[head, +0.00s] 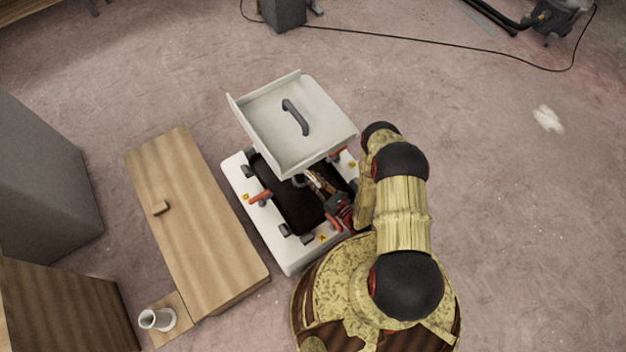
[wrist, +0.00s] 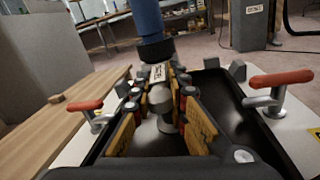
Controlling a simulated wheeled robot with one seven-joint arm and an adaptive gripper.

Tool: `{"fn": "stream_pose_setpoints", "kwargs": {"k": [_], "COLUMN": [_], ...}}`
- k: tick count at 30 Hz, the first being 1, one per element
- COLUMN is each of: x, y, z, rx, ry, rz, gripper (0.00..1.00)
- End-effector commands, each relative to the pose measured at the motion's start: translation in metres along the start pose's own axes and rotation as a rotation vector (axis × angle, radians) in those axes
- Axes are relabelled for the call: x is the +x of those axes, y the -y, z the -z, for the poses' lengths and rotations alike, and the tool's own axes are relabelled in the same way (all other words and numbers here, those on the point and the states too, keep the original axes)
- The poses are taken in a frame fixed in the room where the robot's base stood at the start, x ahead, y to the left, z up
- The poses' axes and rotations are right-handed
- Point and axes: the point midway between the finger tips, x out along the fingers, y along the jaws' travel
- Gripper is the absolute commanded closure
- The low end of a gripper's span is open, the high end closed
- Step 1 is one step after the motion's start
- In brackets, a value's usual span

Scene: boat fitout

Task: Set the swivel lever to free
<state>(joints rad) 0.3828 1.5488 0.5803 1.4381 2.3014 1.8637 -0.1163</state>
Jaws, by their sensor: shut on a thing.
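My gripper (head: 316,183) reaches down into the dark opening of a white box, under its raised white panel. In the wrist view my gripper (wrist: 160,92) has its two yellow-brown fingers on either side of a grey rounded knob (wrist: 161,95) on a stem and is shut on it. I cannot tell for certain that this knob is the swivel lever. A small pale label (wrist: 160,72) with unreadable writing sits just beyond the fingertips. Red-handled levers stand at the left (wrist: 85,107) and right (wrist: 282,78) of the opening.
The white panel (head: 318,103) with a grey handle overhangs the far part of the box (head: 285,255). A blue post (wrist: 148,20) with a black collar rises beyond the fingers. A wooden panel (head: 205,235) and a white cup (head: 157,319) lie left. The floor right is mostly clear.

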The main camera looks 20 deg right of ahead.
Motion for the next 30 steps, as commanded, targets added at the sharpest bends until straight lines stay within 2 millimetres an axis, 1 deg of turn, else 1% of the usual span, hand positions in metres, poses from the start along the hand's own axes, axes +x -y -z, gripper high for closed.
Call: {"fn": "stream_pose_setpoints", "kwargs": {"k": [15, 16, 25, 30], "x": [0.0009, 0.0009, 0.001, 0.0007], "y": [-0.0002, -0.0002, 0.0004, 0.0003], "z": [-0.001, -0.001, -0.001, -0.0007], "rx": [0.0, 0.0, -0.001, -0.001], "ry": [0.006, 0.006, 0.006, 0.005], "rz": [0.016, 0.015, 0.016, 0.017], "gripper": [1.0, 0.84, 0.67, 0.65]}}
